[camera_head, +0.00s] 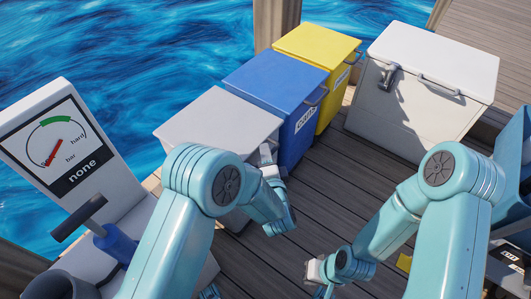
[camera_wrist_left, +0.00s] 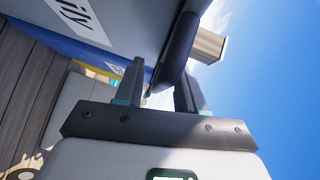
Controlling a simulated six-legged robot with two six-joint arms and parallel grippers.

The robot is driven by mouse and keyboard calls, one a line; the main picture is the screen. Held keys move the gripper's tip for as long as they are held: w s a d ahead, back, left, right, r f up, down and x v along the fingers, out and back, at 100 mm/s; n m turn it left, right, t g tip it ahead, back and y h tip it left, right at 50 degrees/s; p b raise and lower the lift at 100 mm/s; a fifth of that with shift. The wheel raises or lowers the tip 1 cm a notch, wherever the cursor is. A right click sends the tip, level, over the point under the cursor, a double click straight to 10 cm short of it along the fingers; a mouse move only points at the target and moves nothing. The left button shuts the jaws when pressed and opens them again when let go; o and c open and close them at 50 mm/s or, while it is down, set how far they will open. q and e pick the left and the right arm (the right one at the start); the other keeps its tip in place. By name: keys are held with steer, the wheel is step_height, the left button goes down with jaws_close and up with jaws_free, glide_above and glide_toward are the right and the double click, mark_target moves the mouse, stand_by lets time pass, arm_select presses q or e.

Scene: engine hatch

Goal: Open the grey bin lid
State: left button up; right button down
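The grey bin (camera_head: 218,122) stands left of the blue bin in the head view, and its lid looks shut. Its front is partly hidden by my left arm. My left gripper (camera_head: 268,158) is at the bin's front edge, near the lid handle. In the left wrist view, the grey front with a white label fills the upper left, and a dark handle bar (camera_wrist_left: 179,48) reaches down toward my left gripper (camera_wrist_left: 160,92). Its two fingers are apart, with the bar's lower end seen between them; contact is not clear. My right gripper (camera_head: 318,270) is low over the deck, its fingers too small to read.
A blue bin (camera_head: 275,85) and a yellow bin (camera_head: 318,45) stand beside the grey one. A large white chest (camera_head: 430,60) is at the right. A gauge panel (camera_head: 60,145) and a T-handle (camera_head: 100,235) are at the left. The wooden deck (camera_head: 320,185) is clear in the middle.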

arm_select(q)
jaws_close()
steer(key=w+a+r+n+g+h+p, duration=0.2)
steer(key=w+a+r+g+p, duration=0.15)
steer(key=r+p, duration=0.85)
steer(key=w+a+r+n+g+h+p, duration=0.15)
steer(key=a+r+p, duration=0.25)
steer(key=r+p, duration=0.8)
steer(key=w+a+r+n+g+h, duration=0.1)
steer(key=w+a+r, duration=0.4)
steer(key=a, duration=0.3)
steer(key=w+a+r+n+g+h+p, duration=0.1)
steer(key=w+a+r+n, duration=0.1)
steer(key=w+a+r, duration=0.2)
steer(key=shift+w+a+r+g, duration=0.4)
steer(key=shift+w+a, duration=1.15)
steer(key=shift+a, duration=0.45)
steer(key=shift+h, duration=0.25)
